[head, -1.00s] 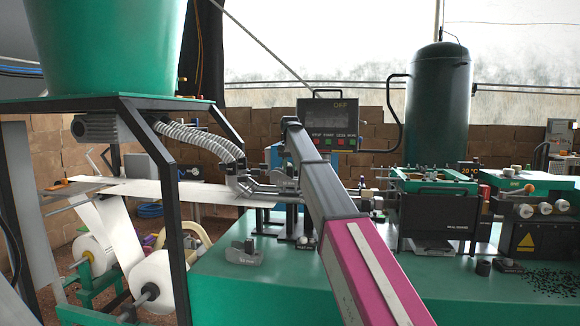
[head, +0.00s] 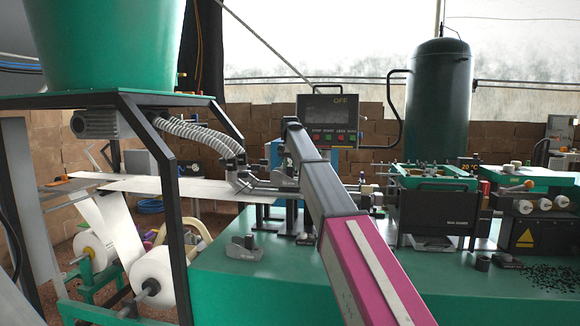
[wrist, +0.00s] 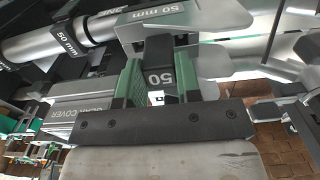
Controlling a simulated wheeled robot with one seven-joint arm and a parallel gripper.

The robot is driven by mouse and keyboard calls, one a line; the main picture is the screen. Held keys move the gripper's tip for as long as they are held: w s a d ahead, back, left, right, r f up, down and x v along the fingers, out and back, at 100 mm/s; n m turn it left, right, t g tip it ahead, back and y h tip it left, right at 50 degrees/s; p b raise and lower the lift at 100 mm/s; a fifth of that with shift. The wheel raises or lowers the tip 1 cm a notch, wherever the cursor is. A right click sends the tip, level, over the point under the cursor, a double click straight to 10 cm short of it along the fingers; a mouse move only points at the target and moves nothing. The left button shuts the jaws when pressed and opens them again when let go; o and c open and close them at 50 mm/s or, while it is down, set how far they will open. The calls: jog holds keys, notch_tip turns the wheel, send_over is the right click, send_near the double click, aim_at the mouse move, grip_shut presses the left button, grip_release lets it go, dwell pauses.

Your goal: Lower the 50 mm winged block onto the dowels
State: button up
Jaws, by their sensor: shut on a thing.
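In the wrist view my gripper (wrist: 158,88) is shut on the winged block (wrist: 159,62), a dark piece marked "50" between two green finger pads. A pale metal wing (wrist: 217,62) spreads out to its right. Beyond it is a metal plate (wrist: 190,15) labelled "50 mm". I cannot make out the dowels, nor whether the block touches anything below. In the head view my arm reaches over the green machine bed, and my gripper and the block are hidden or too small to tell.
A silver tube (wrist: 40,45) with a "50 mm" label lies close on the left, and a "GEAR COVER" box (wrist: 85,122) is beside my gripper. A control panel (head: 330,118) stands behind my arm. The green bed (head: 250,285) has free room in front.

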jog(key=shift+f, duration=0.35)
jog(key=o, duration=1.1)
jog(key=shift+r, duration=0.15)
jog(key=shift+r, duration=2.65)
